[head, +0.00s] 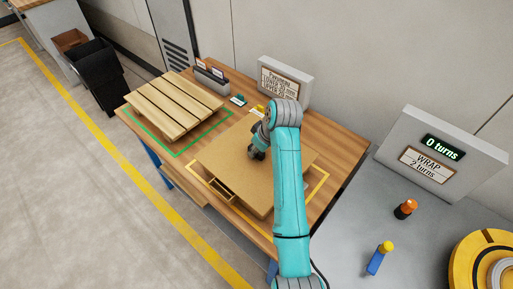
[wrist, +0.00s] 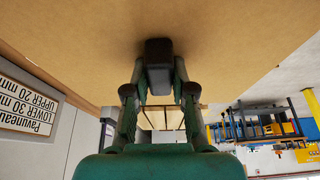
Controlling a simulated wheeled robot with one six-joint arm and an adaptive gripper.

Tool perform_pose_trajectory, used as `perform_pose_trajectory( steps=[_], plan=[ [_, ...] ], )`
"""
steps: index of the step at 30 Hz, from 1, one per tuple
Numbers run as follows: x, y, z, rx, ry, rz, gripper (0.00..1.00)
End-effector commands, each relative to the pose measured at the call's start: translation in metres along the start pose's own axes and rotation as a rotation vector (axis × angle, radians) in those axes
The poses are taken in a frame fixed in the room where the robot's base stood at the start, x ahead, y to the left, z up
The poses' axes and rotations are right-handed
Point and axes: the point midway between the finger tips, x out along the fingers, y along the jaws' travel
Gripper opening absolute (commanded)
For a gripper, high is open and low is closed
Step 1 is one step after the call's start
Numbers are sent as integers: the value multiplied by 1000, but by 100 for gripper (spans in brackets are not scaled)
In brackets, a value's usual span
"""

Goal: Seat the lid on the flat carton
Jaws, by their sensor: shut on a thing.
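The lid (head: 225,150) is a flat brown cardboard sheet over the carton in the head view. Its broad face (wrist: 60,40) fills the top of the wrist view. The flat carton (head: 222,190) sits below the lid inside a yellow outline; part of its open inside shows past the lid's lower-left edge. My gripper (head: 257,152) is on the lid near its middle. In the wrist view my gripper (wrist: 158,65) has its fingers shut around a dark block at the lid's face, with the fingertips partly hidden. I cannot tell whether the lid touches the carton.
A slatted wooden pallet (head: 172,104) lies in a green outline on the wooden bench (head: 340,150). A sign (head: 285,78) and a small rack (head: 211,78) stand behind. On the right, a grey surface holds a turns display (head: 440,155), an orange-topped item (head: 405,208) and a blue-yellow tool (head: 378,258).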

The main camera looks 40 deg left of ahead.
Motion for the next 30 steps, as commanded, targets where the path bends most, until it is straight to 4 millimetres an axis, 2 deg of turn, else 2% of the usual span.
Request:
perform_pose_trajectory(
  steps=[5,6,9,10,20,23,30],
  plan=[
    [4,0,2,0,0,0,0],
    [4,0,2,0,0,0,27],
    [4,0,2,0,0,0,52],
    [4,0,2,0,0,0,54],
    [1,0,2,0,0,1,54],
    [-9,1,1,0,2,2,54],
    [-46,1,1,0,2,2,54]
  ],
)
